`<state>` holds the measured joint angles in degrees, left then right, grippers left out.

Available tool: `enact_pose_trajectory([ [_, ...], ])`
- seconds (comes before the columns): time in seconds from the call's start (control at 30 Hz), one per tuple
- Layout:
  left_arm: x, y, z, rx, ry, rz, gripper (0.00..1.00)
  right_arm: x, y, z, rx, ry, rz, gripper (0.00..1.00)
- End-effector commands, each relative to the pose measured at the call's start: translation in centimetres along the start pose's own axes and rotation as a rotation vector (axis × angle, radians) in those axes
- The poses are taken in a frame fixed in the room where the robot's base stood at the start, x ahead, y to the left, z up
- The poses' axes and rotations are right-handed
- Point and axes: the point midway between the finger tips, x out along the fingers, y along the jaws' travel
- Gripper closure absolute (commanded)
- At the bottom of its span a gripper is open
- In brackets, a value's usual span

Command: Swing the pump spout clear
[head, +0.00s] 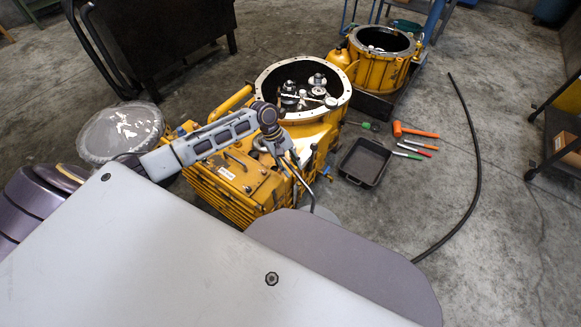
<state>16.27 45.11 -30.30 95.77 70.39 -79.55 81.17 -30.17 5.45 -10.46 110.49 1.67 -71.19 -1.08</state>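A yellow transmission housing (225,180) lies on the floor in the middle, with a wide round flange (262,76) at its far end. My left arm reaches over it from the left. My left gripper (296,167) points down at the housing's near right side; its fingers are small and dark, and I cannot tell whether they are open or shut. A thin dark curved tube (309,192), perhaps the pump spout, shows just below the gripper; I cannot tell whether they touch. The arm hides part of the housing's top. My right gripper is not in view.
A black tray (364,162), an orange mallet (415,131) and several pen-like tools (412,149) lie right of the housing. A second yellow housing (377,68) stands behind. A black hose (474,160) curves across otherwise clear floor. A round pan (119,130) lies left.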

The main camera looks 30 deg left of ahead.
Motion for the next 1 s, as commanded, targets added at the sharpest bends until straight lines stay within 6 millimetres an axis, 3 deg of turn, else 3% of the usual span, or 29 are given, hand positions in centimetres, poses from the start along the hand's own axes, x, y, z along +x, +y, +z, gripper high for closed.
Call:
enact_pose_trajectory([
  [0.47,0.6,0.04,0.05,0.001,-0.001,0.001,0.65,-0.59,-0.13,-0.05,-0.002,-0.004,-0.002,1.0],
  [0.73,0.6,0.03,0.04,0.001,-0.001,0.001,0.98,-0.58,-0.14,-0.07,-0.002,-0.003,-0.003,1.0],
  [1.0,0.6,0.01,0.04,0.001,-0.001,0.0,1.0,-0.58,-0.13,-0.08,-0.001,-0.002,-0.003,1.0],
])
